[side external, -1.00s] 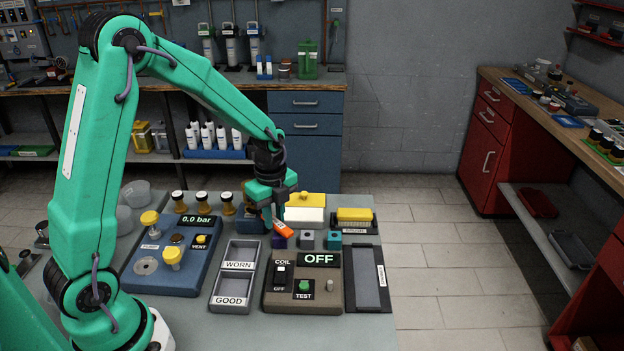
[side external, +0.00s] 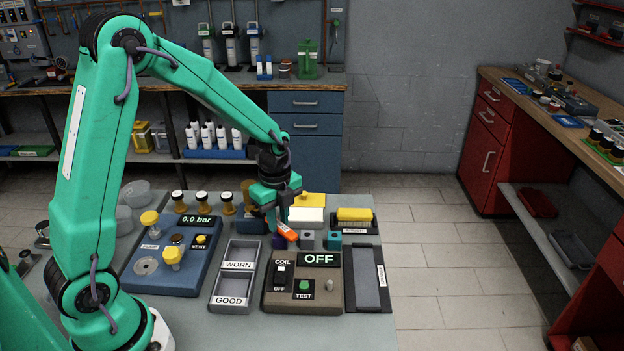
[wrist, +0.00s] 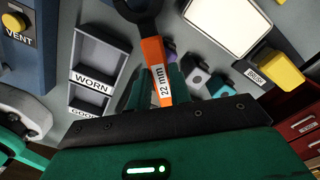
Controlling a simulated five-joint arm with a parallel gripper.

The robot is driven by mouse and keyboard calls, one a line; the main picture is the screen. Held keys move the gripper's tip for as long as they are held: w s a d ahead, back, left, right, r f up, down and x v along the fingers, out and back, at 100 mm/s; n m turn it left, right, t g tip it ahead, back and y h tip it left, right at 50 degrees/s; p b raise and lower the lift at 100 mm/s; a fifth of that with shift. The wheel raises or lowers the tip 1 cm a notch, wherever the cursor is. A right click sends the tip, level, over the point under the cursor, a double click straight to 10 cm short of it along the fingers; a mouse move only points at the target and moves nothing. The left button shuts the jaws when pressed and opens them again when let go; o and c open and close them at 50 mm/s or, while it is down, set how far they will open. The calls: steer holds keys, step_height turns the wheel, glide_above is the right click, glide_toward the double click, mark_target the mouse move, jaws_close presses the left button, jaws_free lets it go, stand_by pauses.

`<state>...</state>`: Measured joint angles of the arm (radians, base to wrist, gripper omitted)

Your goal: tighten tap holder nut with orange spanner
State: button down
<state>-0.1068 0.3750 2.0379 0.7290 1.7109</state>
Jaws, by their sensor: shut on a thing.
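My gripper (side external: 275,224) is shut on the orange spanner (side external: 287,232), above the table behind the test box. In the wrist view the spanner (wrist: 153,55) sits between my fingers (wrist: 160,88). Its orange handle carries a "22 mm" label, and its dark head reaches past the top edge of that view. The head is not clear in the side view. I cannot make out the tap holder nut for certain in either view.
A blue panel (side external: 133,272) reading 0.0 bar stands left. The WORN and GOOD tray (side external: 213,297) and coil test box (side external: 268,300), reading OFF, are in front. Small blocks (side external: 307,239), a white-topped box (side external: 306,215) and a yellow brush (side external: 355,214) stand nearby.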

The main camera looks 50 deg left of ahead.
mark_target(293, 234)
steer(key=shift+d, duration=0.2)
steer(key=shift+d, duration=2.3)
steer(key=shift+r, duration=0.15)
steer(key=r+n, duration=0.1)
steer(key=n, duration=0.1)
steer(key=r+n, duration=0.2)
steer(key=shift+w+a+n, duration=0.1)
steer(key=shift+w+n, duration=0.2)
steer(key=shift+w, duration=0.05)
step_height(293, 234, up, 3)
steer(key=n, duration=0.4)
steer(key=shift+w, duration=0.15)
step_height(293, 234, up, 7)
steer(key=n, duration=0.9)
steer(key=shift+a+n, duration=0.25)
steer(key=shift+n, duration=0.15)
steer(key=shift+r, duration=0.1)
